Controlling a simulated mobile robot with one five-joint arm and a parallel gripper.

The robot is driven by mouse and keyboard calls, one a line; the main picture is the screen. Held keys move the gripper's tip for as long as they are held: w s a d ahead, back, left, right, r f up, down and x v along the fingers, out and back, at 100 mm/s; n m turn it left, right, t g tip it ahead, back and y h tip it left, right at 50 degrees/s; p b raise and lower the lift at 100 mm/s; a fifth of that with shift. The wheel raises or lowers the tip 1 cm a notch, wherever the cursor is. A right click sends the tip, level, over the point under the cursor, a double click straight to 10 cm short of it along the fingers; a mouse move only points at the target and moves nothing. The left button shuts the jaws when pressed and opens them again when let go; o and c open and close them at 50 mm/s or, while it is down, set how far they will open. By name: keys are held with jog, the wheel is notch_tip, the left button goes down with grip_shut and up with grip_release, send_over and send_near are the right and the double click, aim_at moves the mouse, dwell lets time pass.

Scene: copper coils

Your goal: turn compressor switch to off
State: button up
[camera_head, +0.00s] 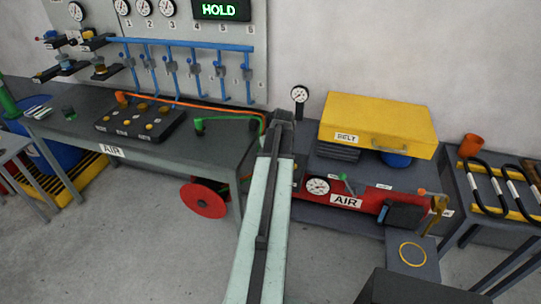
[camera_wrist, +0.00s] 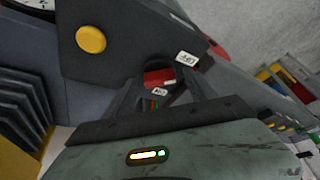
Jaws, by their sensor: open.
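The compressor has a red tank (camera_head: 345,196) marked AIR, under a yellow box (camera_head: 378,122) marked BELT. My gripper (camera_head: 283,116) reaches to the left end of the compressor in the head view, beside the upright gauge. My arm hides that end, and I cannot pick out the switch there. In the wrist view my gripper (camera_wrist: 162,78) is open, its fingers apart around a small red part (camera_wrist: 158,77), which may be the switch. Small white labels (camera_wrist: 186,58) lie beside it; I cannot read them surely. Contact with the fingers cannot be told.
A dark housing (camera_wrist: 120,40) with a yellow round button (camera_wrist: 90,39) is close beside my fingers. An upright gauge (camera_head: 299,94) stands near my gripper. A workbench (camera_head: 160,150) with hoses is left, a red reel (camera_head: 203,199) below it. A hose table (camera_head: 500,212) is right.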

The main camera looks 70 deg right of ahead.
jog(key=p+v, duration=0.7)
jog(key=shift+r, duration=0.4)
